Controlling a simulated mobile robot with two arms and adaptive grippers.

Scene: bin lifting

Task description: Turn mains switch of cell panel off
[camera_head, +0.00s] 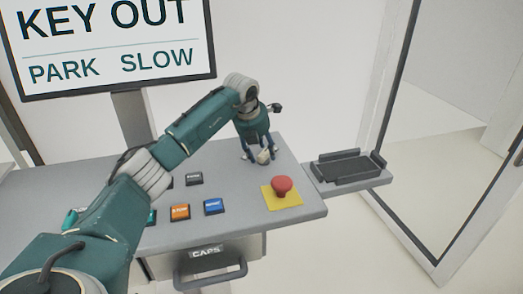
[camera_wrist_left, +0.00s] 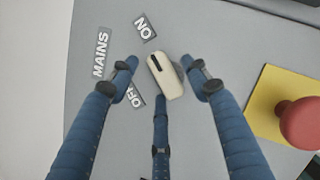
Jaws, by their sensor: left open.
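The mains switch is a cream rotary knob (camera_wrist_left: 172,84) on the grey cell panel (camera_head: 235,168). In the left wrist view the black mark at its upper-left end points toward the ON label (camera_wrist_left: 145,27). The OFF label (camera_wrist_left: 135,95) lies to its lower left, partly covered by a finger, and the MAINS label (camera_wrist_left: 102,54) is at the left. My left gripper (camera_wrist_left: 163,74) is open, with its blue fingers spread around the knob. In the head view the gripper (camera_head: 259,154) points down over the knob (camera_head: 264,158). Whether any finger touches it I cannot tell. My right gripper is not in view.
A red emergency button (camera_head: 282,186) on a yellow plate (camera_head: 283,204) is close to the right of the gripper. Orange (camera_head: 180,212) and blue (camera_head: 214,206) buttons lie nearer the front. A sign screen (camera_head: 110,45) stands behind, a dark tray (camera_head: 347,167) at the right.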

